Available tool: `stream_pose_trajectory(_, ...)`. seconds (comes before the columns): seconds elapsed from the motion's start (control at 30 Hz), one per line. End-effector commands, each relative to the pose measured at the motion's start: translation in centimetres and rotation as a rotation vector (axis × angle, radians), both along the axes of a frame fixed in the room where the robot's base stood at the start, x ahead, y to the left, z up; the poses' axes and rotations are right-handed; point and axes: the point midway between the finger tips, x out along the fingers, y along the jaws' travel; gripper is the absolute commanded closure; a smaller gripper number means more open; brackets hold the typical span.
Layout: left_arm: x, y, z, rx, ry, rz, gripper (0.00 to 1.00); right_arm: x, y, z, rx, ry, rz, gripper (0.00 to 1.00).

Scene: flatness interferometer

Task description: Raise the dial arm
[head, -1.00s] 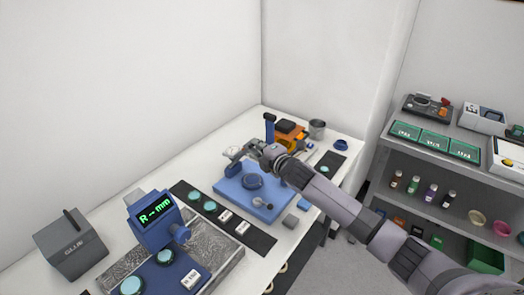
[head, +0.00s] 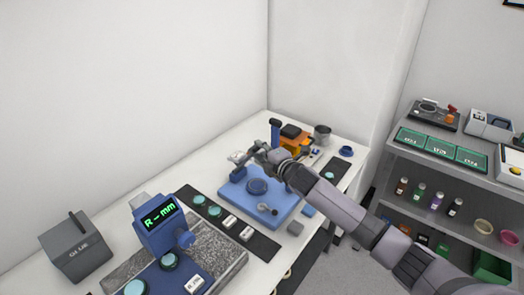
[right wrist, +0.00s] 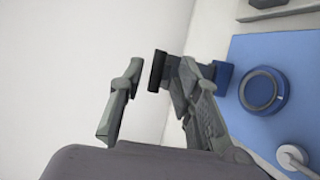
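The blue gauge base (head: 283,206) stands on the white bench with a dark blue round stage (head: 257,187) on it. An upright blue post (head: 276,134) with a dark top rises at its back. A small blue part (head: 238,173) and a pale dial-like piece (head: 237,157) show left of my right gripper; the gripper partly hides the dial arm. My right gripper (head: 258,151) is above the back of the base. In the right wrist view, its fingers (right wrist: 152,92) are apart, with a black-ended blue part (right wrist: 157,70) beyond the gap; contact is unclear. My left gripper is out of view.
A dark mat (head: 262,244) with small discs and white blocks lies in front of the base. A blue unit with a green display (head: 160,215) stands on a granite slab. An orange device (head: 296,142) and metal cup (head: 322,134) stand behind. Shelves (head: 420,175) are at right.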

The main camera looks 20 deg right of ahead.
Motion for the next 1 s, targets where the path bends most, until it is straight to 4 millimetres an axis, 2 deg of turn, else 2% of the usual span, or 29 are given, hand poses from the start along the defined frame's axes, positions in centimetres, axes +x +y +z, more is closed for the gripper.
stream_pose_trajectory(0.23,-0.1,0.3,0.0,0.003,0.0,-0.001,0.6,-0.1,0.0,0.0,-0.001,0.001,0.0,0.69)
stream_pose_trajectory(0.37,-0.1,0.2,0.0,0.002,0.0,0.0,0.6,-0.8,-0.1,0.1,-0.002,0.001,0.001,0.69)
stream_pose_trajectory(0.53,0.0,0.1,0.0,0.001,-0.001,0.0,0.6,-3.2,-0.4,0.6,-0.004,0.001,0.002,0.69)
stream_pose_trajectory(0.8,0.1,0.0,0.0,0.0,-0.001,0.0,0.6,-8.1,-1.1,1.6,-0.004,0.002,0.002,0.69)
stream_pose_trajectory(1.0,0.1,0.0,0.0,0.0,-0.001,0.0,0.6,-10.7,-1.4,2.1,-0.001,0.002,0.0,0.69)
